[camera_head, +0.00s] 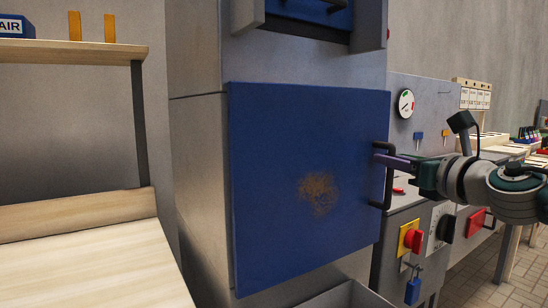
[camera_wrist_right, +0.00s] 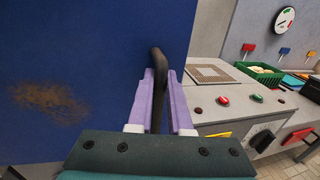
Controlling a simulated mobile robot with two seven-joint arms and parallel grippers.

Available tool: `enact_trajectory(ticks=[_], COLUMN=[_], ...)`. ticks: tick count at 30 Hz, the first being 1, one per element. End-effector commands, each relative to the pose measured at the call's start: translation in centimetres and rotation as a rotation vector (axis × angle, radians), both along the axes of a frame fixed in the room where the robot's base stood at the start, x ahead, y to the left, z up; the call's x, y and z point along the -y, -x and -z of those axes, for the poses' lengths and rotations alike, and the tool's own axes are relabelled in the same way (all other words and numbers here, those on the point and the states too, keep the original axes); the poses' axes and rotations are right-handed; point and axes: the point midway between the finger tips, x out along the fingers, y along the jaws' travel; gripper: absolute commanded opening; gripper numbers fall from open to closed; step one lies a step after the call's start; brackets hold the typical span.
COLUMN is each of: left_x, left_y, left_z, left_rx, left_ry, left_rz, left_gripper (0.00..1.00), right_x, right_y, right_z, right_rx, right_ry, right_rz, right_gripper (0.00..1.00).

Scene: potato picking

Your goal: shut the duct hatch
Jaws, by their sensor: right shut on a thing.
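The duct hatch (camera_head: 290,150) is a blue panel with a brown worn patch, on the front of a grey metal duct (camera_head: 200,170). Its black bar handle (camera_head: 389,188) is near its right edge. My right gripper (camera_head: 386,159) reaches in from the right and is shut on the handle. In the right wrist view the purple fingers (camera_wrist_right: 161,85) stand on both sides of the black bar (camera_wrist_right: 157,62), with the blue hatch (camera_wrist_right: 80,60) behind and to the left. My left gripper is out of view.
A wooden shelf and bench (camera_head: 80,250) stand at the left. Right of the duct is a grey control panel (camera_head: 430,100) with a gauge (camera_head: 405,103), a red knob (camera_head: 413,240) and a blue padlock (camera_head: 412,290). A green crate (camera_wrist_right: 262,73) shows in the right wrist view.

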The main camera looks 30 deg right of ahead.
Motion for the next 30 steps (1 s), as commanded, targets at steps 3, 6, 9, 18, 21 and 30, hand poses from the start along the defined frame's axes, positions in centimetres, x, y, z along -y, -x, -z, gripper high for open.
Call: enact_trajectory(ticks=[3, 6, 9, 18, 21, 30], left_x=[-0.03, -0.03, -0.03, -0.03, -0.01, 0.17], left_y=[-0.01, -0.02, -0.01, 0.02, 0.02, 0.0], left_z=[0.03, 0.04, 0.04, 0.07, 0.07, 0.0], left_rx=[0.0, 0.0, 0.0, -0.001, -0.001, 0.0], left_ry=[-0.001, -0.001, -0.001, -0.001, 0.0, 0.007], left_rz=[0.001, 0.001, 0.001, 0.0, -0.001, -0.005], left_gripper=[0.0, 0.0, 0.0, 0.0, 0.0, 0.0], right_x=[-0.05, -0.08, -0.07, -0.08, -0.1, -0.17], right_y=[-0.09, -0.11, -0.1, -0.1, -0.1, 0.15], right_z=[-0.25, -0.2, -0.17, -0.05, -0.05, -0.05], right_rx=[0.005, 0.004, 0.004, 0.001, 0.002, 0.001], right_ry=[0.002, 0.001, 0.0, -0.001, -0.001, 0.0], right_rz=[0.004, 0.006, 0.007, 0.006, 0.006, 0.005], right_gripper=[0.0, 0.0, 0.0, 0.22, 0.3, 0.3])
